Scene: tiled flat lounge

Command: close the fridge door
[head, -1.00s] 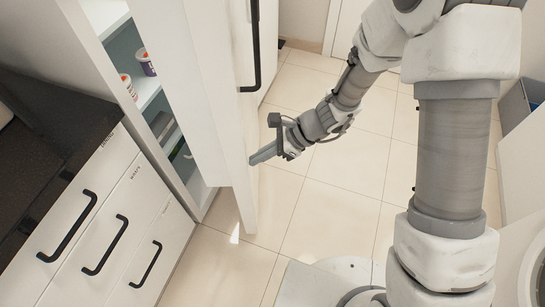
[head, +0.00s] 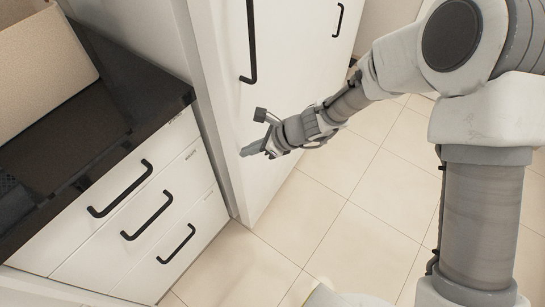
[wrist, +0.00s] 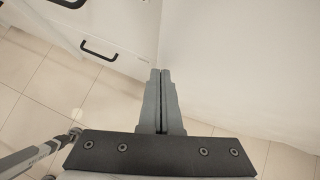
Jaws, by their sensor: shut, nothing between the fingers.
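The fridge door (head: 232,100) is a tall white panel with a long black vertical handle (head: 250,45). In the head view it lies nearly in line with the cabinet front, and the shelves inside are hidden. I cannot tell whether a thin gap is left at its edge. My gripper (head: 250,150) is shut and empty, its fingertips at the door's face low down; they look touching or very close. In the wrist view the shut fingers (wrist: 161,75) point at the white door surface (wrist: 225,60).
A drawer unit (head: 150,215) with black handles and a dark countertop (head: 90,110) stands left of the fridge. A beige box (head: 40,65) sits on the counter. Another white door (head: 315,30) is to the right. The tiled floor (head: 340,215) is clear.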

